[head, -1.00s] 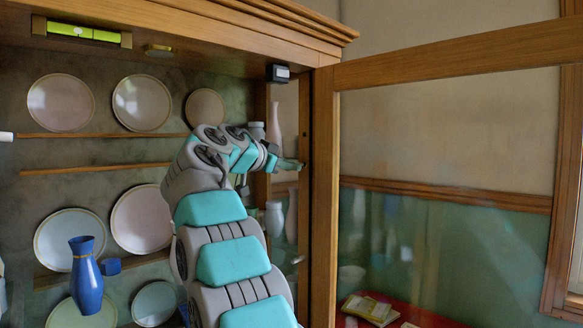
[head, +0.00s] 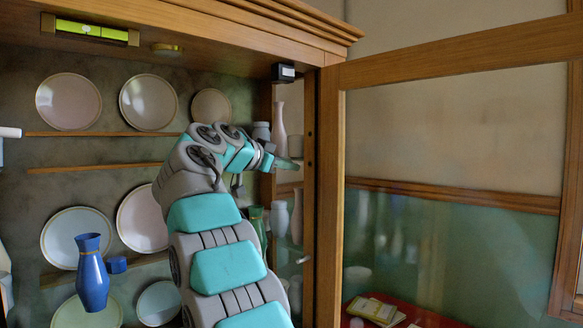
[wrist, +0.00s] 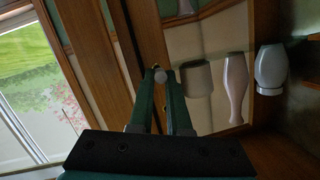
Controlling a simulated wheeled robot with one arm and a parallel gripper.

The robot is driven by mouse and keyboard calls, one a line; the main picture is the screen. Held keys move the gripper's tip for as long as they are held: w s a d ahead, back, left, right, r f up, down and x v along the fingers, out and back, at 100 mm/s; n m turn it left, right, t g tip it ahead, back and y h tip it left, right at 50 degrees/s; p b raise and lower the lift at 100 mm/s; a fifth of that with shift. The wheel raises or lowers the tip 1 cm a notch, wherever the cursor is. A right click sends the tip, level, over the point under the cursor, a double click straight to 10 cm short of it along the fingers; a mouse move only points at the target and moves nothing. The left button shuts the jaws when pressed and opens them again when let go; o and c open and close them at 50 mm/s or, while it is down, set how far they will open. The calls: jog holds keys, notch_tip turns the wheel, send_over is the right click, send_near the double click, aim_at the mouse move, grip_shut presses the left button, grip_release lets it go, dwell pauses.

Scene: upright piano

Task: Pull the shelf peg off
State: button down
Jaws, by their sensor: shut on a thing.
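The shelf peg (wrist: 161,76) shows in the wrist view as a small pale grey round piece between my fingertips. My gripper (wrist: 160,80) is shut on it, its two dark green fingers closing in from both sides. Just beyond it is the wooden cabinet post (wrist: 149,40). I cannot tell whether the peg still sits in the post. In the head view my gripper (head: 291,164) is a small teal shape just left of the post (head: 329,200), and the peg is too small to make out there.
Plates (head: 68,101) stand on the cabinet's back rails. A blue vase (head: 91,275) is at lower left. Pale vases (wrist: 235,85) stand near my fingers. A glazed door (head: 450,75) stands open at right. A small black box (head: 283,72) hangs above my gripper.

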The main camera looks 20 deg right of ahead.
notch_tip(320, 180, up, 6)
jog(key=a+p, duration=0.1)
jog(key=p, duration=0.4)
jog(key=shift+s+a, duration=0.15)
jog(key=shift+s, duration=0.1)
dwell(0.4)
dwell(0.3)
